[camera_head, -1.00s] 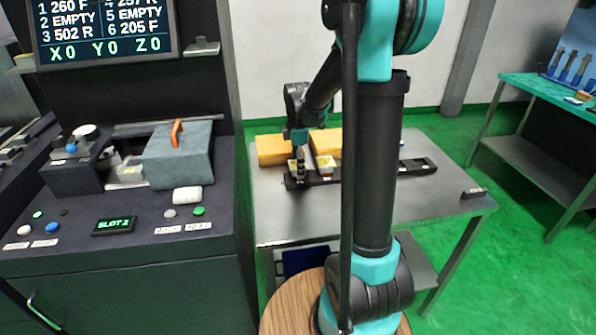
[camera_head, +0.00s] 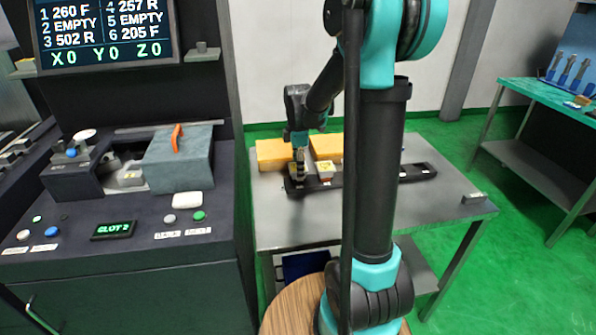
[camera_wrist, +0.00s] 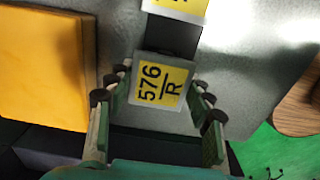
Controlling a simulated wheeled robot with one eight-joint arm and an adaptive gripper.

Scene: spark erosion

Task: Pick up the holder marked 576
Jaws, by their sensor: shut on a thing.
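The holder marked 576 (camera_wrist: 161,84) has a yellow label reading "576 R" and sits between my fingers in the wrist view. My gripper (camera_wrist: 158,104) is shut on it, with fingers on both sides of the label. In the head view my gripper (camera_head: 301,170) is over the left end of a long black rack (camera_head: 405,176) on the metal table. The holder is small and mostly hidden by the fingers there. I cannot tell whether it is clear of the rack.
Another yellow-labelled holder (camera_head: 325,169) stands just right of my gripper; a yellow label (camera_wrist: 180,8) shows at the wrist view's top. Yellow blocks (camera_head: 272,152) lie behind the rack. A small dark object (camera_head: 473,197) is at the table's right. The machine (camera_head: 120,220) stands left.

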